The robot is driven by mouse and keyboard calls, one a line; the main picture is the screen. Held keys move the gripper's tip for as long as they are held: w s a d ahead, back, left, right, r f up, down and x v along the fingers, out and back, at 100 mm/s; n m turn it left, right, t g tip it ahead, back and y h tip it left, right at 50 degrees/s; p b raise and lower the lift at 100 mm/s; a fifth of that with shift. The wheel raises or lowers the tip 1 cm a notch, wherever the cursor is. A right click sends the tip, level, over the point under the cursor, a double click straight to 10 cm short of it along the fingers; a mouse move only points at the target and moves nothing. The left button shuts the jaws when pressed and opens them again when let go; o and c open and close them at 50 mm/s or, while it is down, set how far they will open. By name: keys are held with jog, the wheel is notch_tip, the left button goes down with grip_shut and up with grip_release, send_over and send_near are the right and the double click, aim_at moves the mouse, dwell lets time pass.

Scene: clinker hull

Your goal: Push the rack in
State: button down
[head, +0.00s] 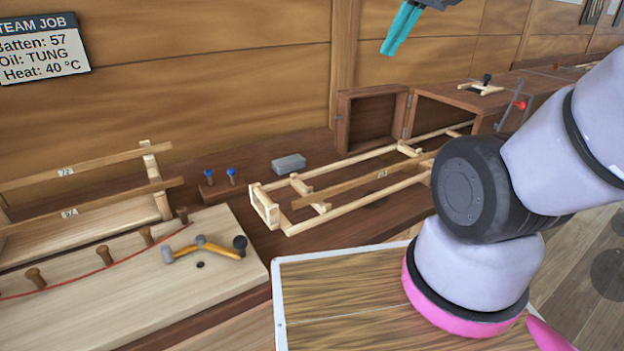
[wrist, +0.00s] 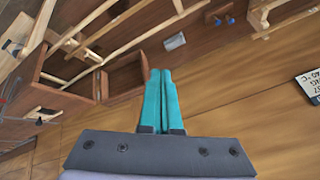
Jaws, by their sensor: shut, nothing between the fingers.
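The rack (head: 330,217) is a long pale wooden frame with cross pieces, lying on the dark bench. A batten (head: 350,188) with a small label lies along it. The rack's far end reaches into the open wooden box (head: 447,113) at the right; my arm hides part of its near rail. The rack also shows in the wrist view (wrist: 88,50) at the upper left. My gripper (head: 391,45), with teal fingers, is up near the wall, above and apart from the rack. In the wrist view its fingers (wrist: 160,73) are together and empty.
The box's door (head: 371,119) stands open against the wall. A grey tin (head: 289,163) and blue-topped pegs (head: 219,174) sit left of it. A clamp (head: 481,86) lies on the box.

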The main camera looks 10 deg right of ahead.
jog(key=w+a+f+n+g+h, duration=0.35)
jog(key=w+a+f+n, duration=0.55)
jog(key=a+f+n, duration=0.35)
jog(key=a+f+n+g+h, duration=0.1)
jog(key=a+f+n+h, duration=0.1)
jog(key=a+f+n, duration=1.05)
jog(key=w+d+f, duration=0.2)
jog(key=d+f, duration=0.5)
jog(key=f, duration=0.3)
jog(key=shift+w+d+f, duration=0.2)
jog(key=shift+f, duration=0.1)
jog(key=shift+w+d+h, duration=0.1)
jog(key=shift+h, duration=0.15)
